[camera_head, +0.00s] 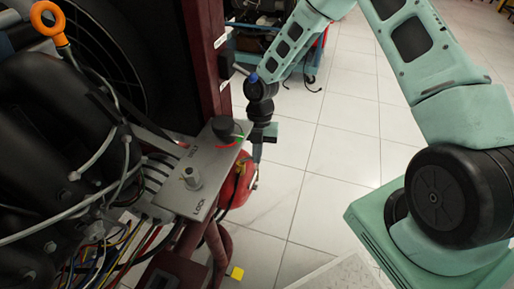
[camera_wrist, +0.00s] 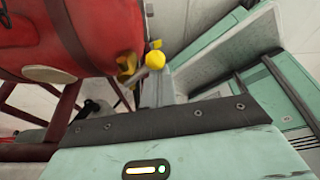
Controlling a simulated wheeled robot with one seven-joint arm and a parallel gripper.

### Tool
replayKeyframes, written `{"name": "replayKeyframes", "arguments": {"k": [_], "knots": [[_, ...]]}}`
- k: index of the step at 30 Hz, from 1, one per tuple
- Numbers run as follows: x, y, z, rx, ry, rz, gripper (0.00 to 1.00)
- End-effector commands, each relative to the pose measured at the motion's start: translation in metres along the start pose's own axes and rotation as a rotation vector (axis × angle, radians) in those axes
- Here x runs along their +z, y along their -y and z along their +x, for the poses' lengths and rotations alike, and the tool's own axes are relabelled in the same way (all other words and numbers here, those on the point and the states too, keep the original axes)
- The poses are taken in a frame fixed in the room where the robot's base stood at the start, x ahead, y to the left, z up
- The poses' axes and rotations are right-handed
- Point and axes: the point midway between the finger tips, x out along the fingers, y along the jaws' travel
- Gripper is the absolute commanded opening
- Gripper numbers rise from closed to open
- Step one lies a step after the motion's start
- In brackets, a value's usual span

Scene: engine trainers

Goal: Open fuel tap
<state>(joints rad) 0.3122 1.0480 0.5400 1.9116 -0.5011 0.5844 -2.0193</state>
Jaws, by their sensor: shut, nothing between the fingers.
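The red tank (camera_head: 236,188) hangs low beside the engine frame in the head view, partly hidden by the control panel. In the wrist view the tank (camera_wrist: 60,35) fills the upper left. At its right end are a brass-coloured fitting (camera_wrist: 126,64) and a round yellow knob (camera_wrist: 155,60), which look like the fuel tap. My gripper (camera_head: 257,158) reaches down beside the tank in the head view. In the wrist view my gripper (camera_wrist: 155,82) is shut and empty, its tip close to the yellow knob. I cannot tell whether they touch. The tap's position is unclear.
A metal control panel (camera_head: 205,170) with a black knob (camera_head: 226,127) stands just left of my gripper. A dark red post (camera_head: 205,60) rises behind it. Cables and hoses crowd the left. The tiled floor (camera_head: 330,150) to the right is open.

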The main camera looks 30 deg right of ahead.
Motion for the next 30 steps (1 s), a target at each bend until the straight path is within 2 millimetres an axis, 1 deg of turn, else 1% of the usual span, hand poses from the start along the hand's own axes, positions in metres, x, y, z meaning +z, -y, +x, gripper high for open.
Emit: {"name": "replayKeyframes", "arguments": {"k": [1,18,30], "knots": [[-0.001,-0.002,-0.006,-0.013,-0.002,-0.043,0.0],[0.016,-0.014,-0.007,-0.178,0.0,-0.538,0.0],[0.022,-0.023,-0.008,-0.177,0.0,-0.533,0.0]]}}
